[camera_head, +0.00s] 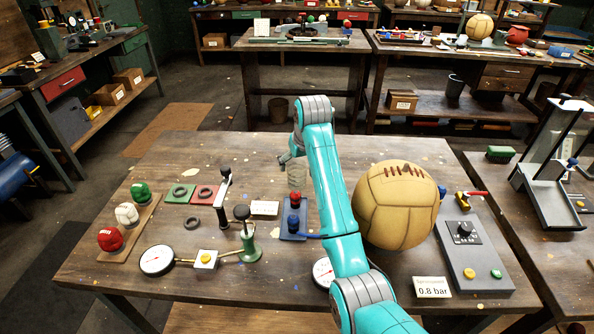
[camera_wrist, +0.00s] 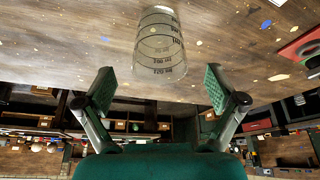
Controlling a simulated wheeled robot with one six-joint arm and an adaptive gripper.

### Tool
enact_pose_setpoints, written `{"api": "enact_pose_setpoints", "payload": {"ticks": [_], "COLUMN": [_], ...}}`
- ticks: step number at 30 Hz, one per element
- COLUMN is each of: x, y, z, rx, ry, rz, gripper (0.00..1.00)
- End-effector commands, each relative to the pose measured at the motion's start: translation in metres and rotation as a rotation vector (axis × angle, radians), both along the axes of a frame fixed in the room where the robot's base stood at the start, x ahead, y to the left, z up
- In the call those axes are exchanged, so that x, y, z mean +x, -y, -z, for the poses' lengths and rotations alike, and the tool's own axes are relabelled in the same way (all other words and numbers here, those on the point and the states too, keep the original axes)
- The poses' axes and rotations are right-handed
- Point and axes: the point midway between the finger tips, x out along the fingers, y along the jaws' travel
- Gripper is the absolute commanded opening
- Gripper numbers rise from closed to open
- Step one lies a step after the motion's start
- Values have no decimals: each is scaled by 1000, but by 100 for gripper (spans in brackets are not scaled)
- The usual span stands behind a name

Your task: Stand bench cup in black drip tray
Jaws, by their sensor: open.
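The bench cup (camera_head: 296,176) is a small clear cup that stands on the table beside my upper arm. In the wrist view the cup (camera_wrist: 158,44) shows dark measuring lines, with its wider end toward the bottom of the picture. My gripper (camera_wrist: 158,88) is open and empty. Its two fingers are spread wider than the cup, one to each side in the picture, and do not touch it. In the head view my gripper (camera_head: 286,158) is small and partly hidden by my arm. I cannot pick out the black drip tray with certainty.
A tan leather ball (camera_head: 395,205) stands right of my arm. A blue stand with red and blue knobs (camera_head: 295,222) is close to the cup. The table's far left is clear.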

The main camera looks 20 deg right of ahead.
Motion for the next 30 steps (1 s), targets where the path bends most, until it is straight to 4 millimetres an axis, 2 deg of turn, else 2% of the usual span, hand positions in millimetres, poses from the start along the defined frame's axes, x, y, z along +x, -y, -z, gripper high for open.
{"api": "enact_pose_setpoints", "payload": {"ticks": [3,11,15,17,27,30], "x": [-8,-18,-25,-25,-8,-5], "y": [1,1,-2,-2,-3,-3], "z": [-20,-46,-74,-70,-28,-22], "rx": [0,0,0,-1,-1,-1], "ry": [2,1,1,-3,-4,-2], "rz": [0,0,-1,-1,-1,-1], "gripper": [94,93,93,93,93,93]}}
